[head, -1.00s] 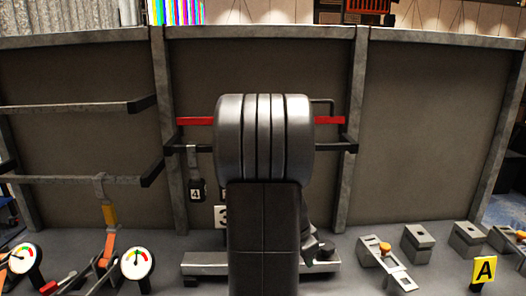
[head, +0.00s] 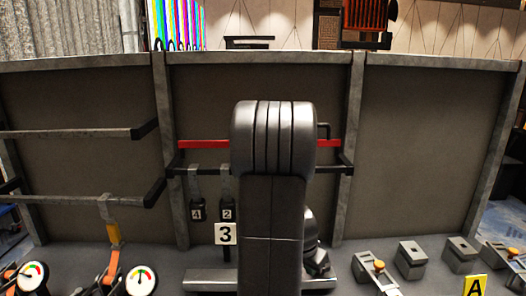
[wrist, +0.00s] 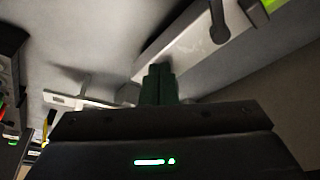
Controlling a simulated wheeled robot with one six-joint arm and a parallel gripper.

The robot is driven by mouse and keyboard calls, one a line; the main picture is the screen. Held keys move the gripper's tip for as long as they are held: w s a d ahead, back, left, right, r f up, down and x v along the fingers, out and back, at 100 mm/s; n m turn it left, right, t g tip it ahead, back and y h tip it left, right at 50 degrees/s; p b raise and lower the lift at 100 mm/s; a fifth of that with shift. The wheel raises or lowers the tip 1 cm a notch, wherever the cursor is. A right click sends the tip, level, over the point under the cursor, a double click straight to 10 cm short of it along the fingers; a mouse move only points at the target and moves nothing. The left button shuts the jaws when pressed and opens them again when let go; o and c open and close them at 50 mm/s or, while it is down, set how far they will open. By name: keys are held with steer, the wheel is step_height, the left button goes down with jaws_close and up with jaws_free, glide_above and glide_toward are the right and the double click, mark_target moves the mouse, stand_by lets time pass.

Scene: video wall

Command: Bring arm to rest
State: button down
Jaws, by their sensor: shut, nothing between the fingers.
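In the head view my arm rises in the middle in front of the panel, and its links hide what is behind them. My gripper is hidden there. In the wrist view my gripper (wrist: 160,84) shows at the centre with its two greenish fingers side by side and shut, with nothing seen between them. A pale surface and a light grey bar (wrist: 190,45) lie beyond the fingers, apart from them as far as I can tell.
A red bar (head: 204,144) crosses the grey panel (head: 430,150). Tags 4 (head: 197,211) and 2 (head: 227,212) hang there, above sign 3 (head: 225,234). Gauges (head: 141,280) stand at lower left. Grey blocks (head: 410,258) and sign A (head: 475,288) stand at lower right.

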steer(key=shift+s+a+r, duration=0.15)
steer(key=shift+r, duration=0.55)
steer(key=shift+s, duration=0.1)
